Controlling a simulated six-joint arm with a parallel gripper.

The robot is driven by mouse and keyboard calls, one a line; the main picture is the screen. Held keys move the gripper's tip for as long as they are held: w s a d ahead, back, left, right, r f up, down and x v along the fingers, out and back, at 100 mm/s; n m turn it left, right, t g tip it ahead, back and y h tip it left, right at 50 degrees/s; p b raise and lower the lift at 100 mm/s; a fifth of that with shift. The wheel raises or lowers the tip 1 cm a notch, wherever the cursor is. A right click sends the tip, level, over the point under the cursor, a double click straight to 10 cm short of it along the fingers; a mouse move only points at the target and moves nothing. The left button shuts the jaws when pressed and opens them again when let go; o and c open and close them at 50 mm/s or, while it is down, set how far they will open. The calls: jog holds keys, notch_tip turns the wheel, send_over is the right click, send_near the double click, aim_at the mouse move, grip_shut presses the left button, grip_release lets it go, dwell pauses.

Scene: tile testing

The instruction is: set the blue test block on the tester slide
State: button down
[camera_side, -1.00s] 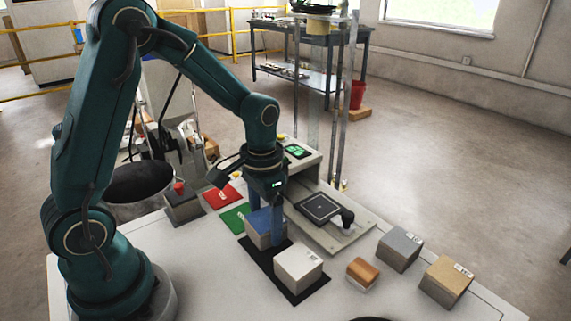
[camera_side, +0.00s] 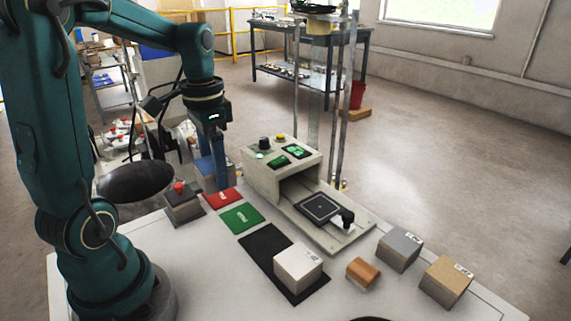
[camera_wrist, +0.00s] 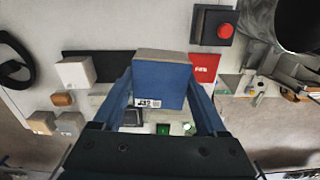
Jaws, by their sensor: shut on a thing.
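The blue test block (camera_wrist: 160,84) fills the middle of the wrist view, with a white label on its lower edge. My gripper (camera_side: 213,176) is shut on it, one blue finger along each side. In the side view the block (camera_side: 202,176) is partly hidden by a finger and held raised, left of the tester. The tester slide (camera_side: 351,238) is a pale plate in front of the tester housing (camera_side: 262,180). It carries a dark square pad (camera_side: 319,208) and a black handle (camera_side: 347,217). No block sits on the pad.
A black mat (camera_side: 262,240) holds a white block (camera_side: 298,268). Green (camera_side: 242,217) and red (camera_side: 222,198) mats lie beyond it, beside a red-button box (camera_side: 183,208). Grey (camera_side: 399,249), tan (camera_side: 445,281) and orange (camera_side: 362,273) blocks stand at right.

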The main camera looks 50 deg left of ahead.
jog(key=w+d+r, duration=0.4)
jog(key=d, duration=0.4)
send_over(320, 207)
jog(key=shift+n, duration=0.4)
notch_tip(320, 207, down, 8)
jog(key=shift+s+f, duration=0.1)
jog(key=shift+f, duration=2.5)
jog(key=shift+f, duration=0.3)
grip_release()
